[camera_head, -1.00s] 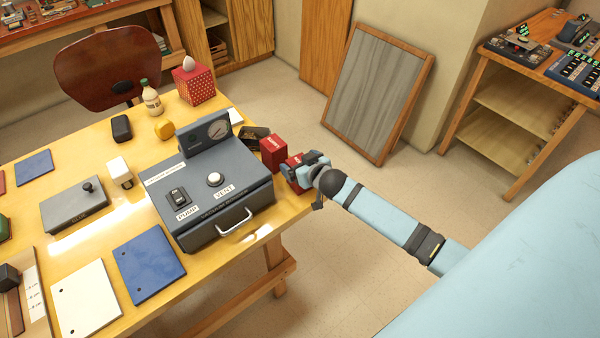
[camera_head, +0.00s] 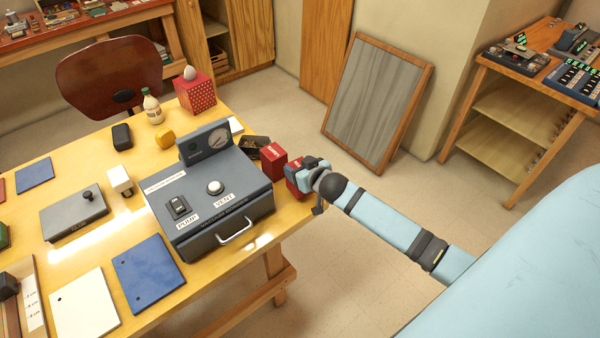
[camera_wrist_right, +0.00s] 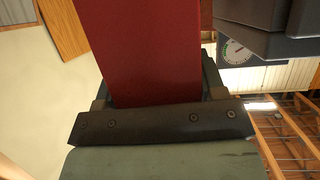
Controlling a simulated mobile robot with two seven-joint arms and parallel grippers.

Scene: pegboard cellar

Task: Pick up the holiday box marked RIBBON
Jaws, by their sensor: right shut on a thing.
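Two small red boxes are at the right edge of the yellow table (camera_head: 100,241), beside the grey vacuum chamber. The left red box (camera_head: 272,161) stands on the table with pale lettering too small to read for certain. The other red box (camera_head: 294,172) is at my right gripper (camera_head: 306,177). In the right wrist view, the held red box (camera_wrist_right: 148,50) fills the space between the fingers, and no lettering shows on that face. My right gripper (camera_wrist_right: 155,100) is shut on it. Whether this box is clear of the tabletop is hard to tell. My left gripper is out of view.
The grey vacuum chamber (camera_head: 210,200) stands just left of the boxes. A dark tray (camera_head: 254,142) lies behind them. Open floor lies to the right.

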